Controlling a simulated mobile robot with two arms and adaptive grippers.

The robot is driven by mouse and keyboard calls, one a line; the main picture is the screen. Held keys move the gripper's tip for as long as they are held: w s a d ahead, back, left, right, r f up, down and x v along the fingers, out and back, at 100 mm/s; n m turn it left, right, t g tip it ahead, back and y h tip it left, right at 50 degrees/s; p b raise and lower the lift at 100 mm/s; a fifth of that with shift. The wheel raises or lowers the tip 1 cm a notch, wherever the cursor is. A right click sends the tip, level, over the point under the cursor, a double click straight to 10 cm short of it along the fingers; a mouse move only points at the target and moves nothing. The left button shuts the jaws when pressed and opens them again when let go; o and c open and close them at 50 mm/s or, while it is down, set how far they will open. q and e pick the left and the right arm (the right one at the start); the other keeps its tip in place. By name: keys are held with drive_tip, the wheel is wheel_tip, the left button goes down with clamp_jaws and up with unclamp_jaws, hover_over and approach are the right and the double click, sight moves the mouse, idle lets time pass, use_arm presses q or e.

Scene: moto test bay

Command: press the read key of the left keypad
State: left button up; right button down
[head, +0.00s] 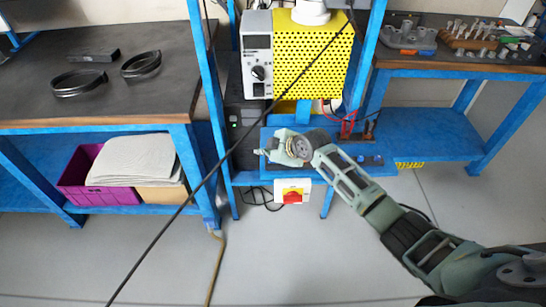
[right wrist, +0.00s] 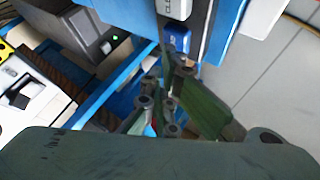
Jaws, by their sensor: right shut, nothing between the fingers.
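My right gripper (head: 262,152) reaches in from the lower right of the head view, in front of the blue bench frame in the middle. Its fingers are shut and empty. In the right wrist view the closed fingers (right wrist: 168,66) point up the picture, just below a small blue key (right wrist: 175,37). A white key (right wrist: 180,8) with partly cut-off lettering sits above the blue one. The blue key's lettering is too small to read. I cannot tell whether the fingertips touch it. In the head view my gripper and arm cover this area, and I cannot make out a keypad.
A grey instrument (head: 257,55) and a yellow perforated box (head: 308,55) stand above the gripper. A red-and-white switch (head: 292,191) is below it. A dark cable (head: 180,208) crosses the view diagonally. Benches stand left (head: 110,105) and right (head: 450,60); the floor in front is clear.

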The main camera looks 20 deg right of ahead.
drive_tip(key=shift+r+p, duration=0.8)
drive_tip(key=shift+r, duration=0.1)
drive_tip(key=shift+r, duration=0.1)
wheel_tip(320, 180, up, 5)
drive_tip(key=p, duration=0.4)
idle(0.6)
